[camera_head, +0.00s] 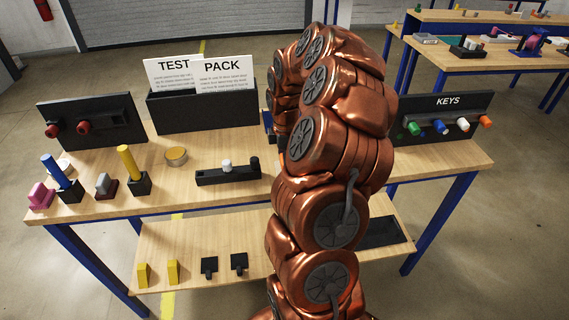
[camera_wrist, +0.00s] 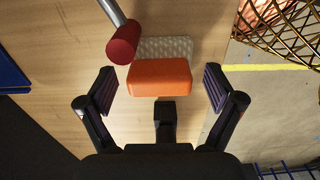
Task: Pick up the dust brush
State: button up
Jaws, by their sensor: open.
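An orange block over a pale, textured pad (camera_wrist: 165,47), which looks like the dust brush (camera_wrist: 160,77), is in the middle of the wrist view, over the wooden tabletop. My gripper (camera_wrist: 159,83) is open, with one finger on each side of the orange block and a visible gap on both sides. I cannot tell how high the fingers are above the table. In the head view my copper arm hides the gripper and this block.
A red cylinder on a metal rod (camera_wrist: 122,45) is close to the brush's upper left. A black block (camera_wrist: 165,120) lies just below it. The table edge and floor are at the right. The KEYS rack (camera_head: 445,123) and the TEST/PACK bin (camera_head: 205,110) stand on the table (camera_head: 180,203).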

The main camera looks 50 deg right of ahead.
jog(key=shift+f, duration=0.15)
jog(key=c, duration=1.2)
jog(key=shift+c, duration=0.2)
notch_tip(320, 180, up, 10)
jog(key=b, duration=0.3)
